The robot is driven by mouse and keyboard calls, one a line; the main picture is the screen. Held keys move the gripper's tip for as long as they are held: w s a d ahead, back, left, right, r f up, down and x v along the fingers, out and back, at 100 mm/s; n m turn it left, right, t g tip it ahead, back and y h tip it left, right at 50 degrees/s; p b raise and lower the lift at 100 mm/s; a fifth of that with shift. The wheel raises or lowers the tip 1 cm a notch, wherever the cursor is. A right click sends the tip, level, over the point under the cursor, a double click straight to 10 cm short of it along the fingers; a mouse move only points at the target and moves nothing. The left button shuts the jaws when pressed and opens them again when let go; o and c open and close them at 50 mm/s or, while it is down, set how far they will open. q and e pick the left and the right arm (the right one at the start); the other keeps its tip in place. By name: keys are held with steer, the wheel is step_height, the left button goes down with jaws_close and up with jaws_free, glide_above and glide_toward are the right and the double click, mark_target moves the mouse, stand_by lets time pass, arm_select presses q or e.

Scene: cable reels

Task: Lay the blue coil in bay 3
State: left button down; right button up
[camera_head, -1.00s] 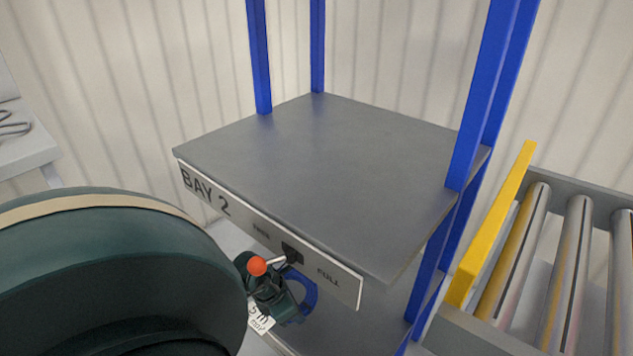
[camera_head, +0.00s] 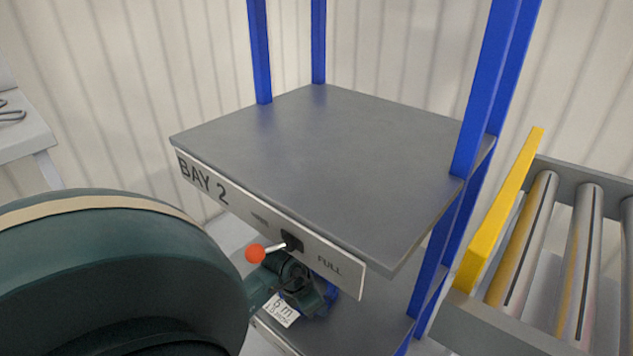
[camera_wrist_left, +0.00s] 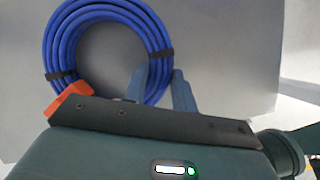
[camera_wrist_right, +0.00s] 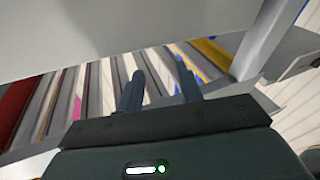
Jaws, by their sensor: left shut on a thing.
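The blue coil (camera_wrist_left: 110,22) shows in the left wrist view as a round bundle with black ties. My left gripper (camera_wrist_left: 160,84) is shut on its lower right side. In the head view my left gripper (camera_head: 286,282) is below the bay 2 shelf board, and only a little blue of the coil (camera_head: 328,287) shows beside it. A white tag (camera_head: 282,310) reading 5 m hangs there. I cannot tell whether the coil touches the lower shelf (camera_head: 375,312). No bay 3 sign is readable. My right gripper (camera_wrist_right: 158,92) is open and empty in its wrist view, outside the head view.
The upper shelf (camera_head: 330,150), with the BAY 2 sign (camera_head: 203,180), is bare. An orange-knobbed lever (camera_head: 256,253) sticks out from its front. Blue posts (camera_head: 485,90) stand at its corners. A roller conveyor (camera_head: 560,250) with a yellow rail (camera_head: 505,205) is at right.

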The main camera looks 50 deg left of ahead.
arm_select(q)
steer(key=c, duration=1.1)
jaws_free()
steer(key=shift+c, duration=0.2)
steer(key=shift+s+r, duration=0.15)
steer(key=shift+r, duration=0.25)
steer(key=p+v, duration=0.3)
steer(key=v, duration=0.2)
steer(key=shift+r, duration=0.15)
steer(key=s+a+p, duration=0.1)
steer(key=s+a, duration=0.2)
steer(key=s, duration=0.8)
steer(key=shift+s+f, duration=0.15)
steer(key=shift+f, duration=0.3)
arm_select(e)
steer(key=shift+w+d+f+m+g+h, duration=0.15)
steer(key=shift+d+m+g+h, duration=0.5)
steer(key=shift+g+h, duration=0.35)
steer(key=shift+d, duration=0.1)
